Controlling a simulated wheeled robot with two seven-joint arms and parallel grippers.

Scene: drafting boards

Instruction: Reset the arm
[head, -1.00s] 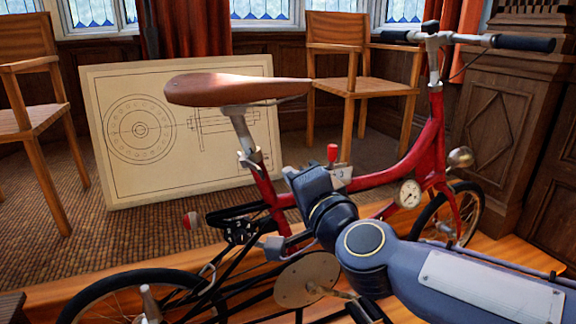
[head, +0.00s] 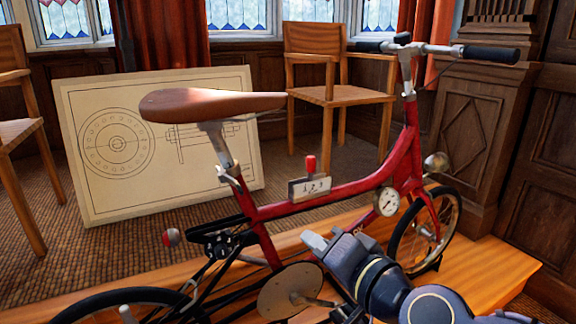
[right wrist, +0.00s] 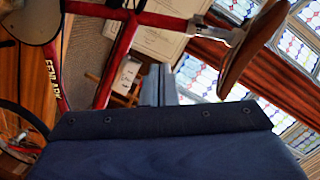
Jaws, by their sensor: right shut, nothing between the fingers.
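My right gripper (head: 321,243) is shut and empty, low in front of the red bicycle (head: 345,190) in the head view. Its fingers also show in the right wrist view (right wrist: 159,85), closed together. In the head view the fingertips are below the bicycle's red frame tube and above the round chain disc; I cannot tell whether they touch anything. A small box with a dial and a red-knobbed lever (head: 310,178) sits on the tube above the gripper. A round white gauge (head: 387,202) is to the right. My left gripper is not in view.
The bicycle's brown saddle (head: 205,103) and handlebar (head: 440,49) rise behind the gripper. A drawing board (head: 85,195) leans behind the bicycle. Wooden chairs (head: 340,97) stand at the back. A dark panelled wooden pillar (head: 478,130) is at the right.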

